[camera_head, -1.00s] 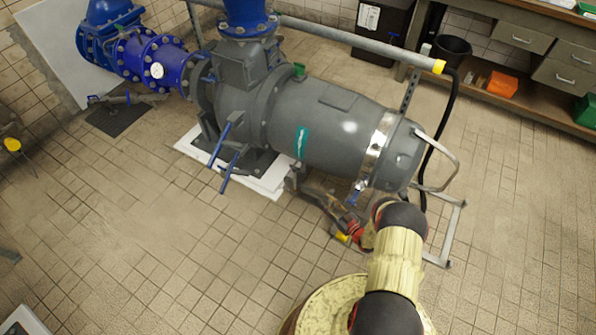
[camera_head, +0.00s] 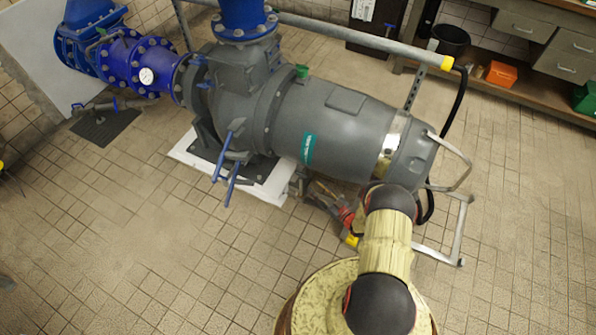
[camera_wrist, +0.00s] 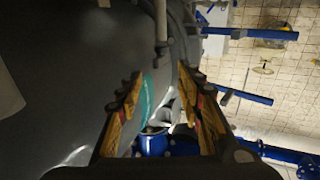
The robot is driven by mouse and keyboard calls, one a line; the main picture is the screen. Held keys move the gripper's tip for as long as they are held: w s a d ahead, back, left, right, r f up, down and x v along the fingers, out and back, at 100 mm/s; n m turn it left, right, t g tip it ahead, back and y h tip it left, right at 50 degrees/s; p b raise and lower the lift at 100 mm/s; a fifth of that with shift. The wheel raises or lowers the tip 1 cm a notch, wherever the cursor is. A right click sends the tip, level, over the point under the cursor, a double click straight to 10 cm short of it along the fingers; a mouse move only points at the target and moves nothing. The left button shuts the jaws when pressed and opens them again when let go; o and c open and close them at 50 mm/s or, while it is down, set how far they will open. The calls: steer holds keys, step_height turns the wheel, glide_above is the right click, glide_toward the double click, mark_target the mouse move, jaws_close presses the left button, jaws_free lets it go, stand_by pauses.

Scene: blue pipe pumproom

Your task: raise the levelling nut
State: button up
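My gripper (camera_wrist: 160,75) is open in the wrist view, with its two yellow-and-black fingers apart on either side of the middle. A short blue piece (camera_wrist: 152,143) shows between the finger bases. I cannot tell whether it is the levelling nut. The grey pump (camera_head: 335,125) lies beside my gripper; its dark body (camera_wrist: 60,75) fills the left of the wrist view. In the head view my gripper (camera_head: 318,192) is low by the pump's near underside, partly hidden behind my arm. No levelling nut can be made out there.
Blue handles (camera_head: 230,165) stick out from the pump's near side. A metal frame (camera_head: 452,235) stands at its right end, and a grey rail (camera_head: 355,40) passes behind. Blue pipework (camera_head: 130,62) is at the upper left.

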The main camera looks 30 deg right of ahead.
mark_target(305, 177)
steer(key=shift+b+x, duration=1.15)
steer(key=shift+x, duration=3.15)
steer(key=shift+c, duration=0.9)
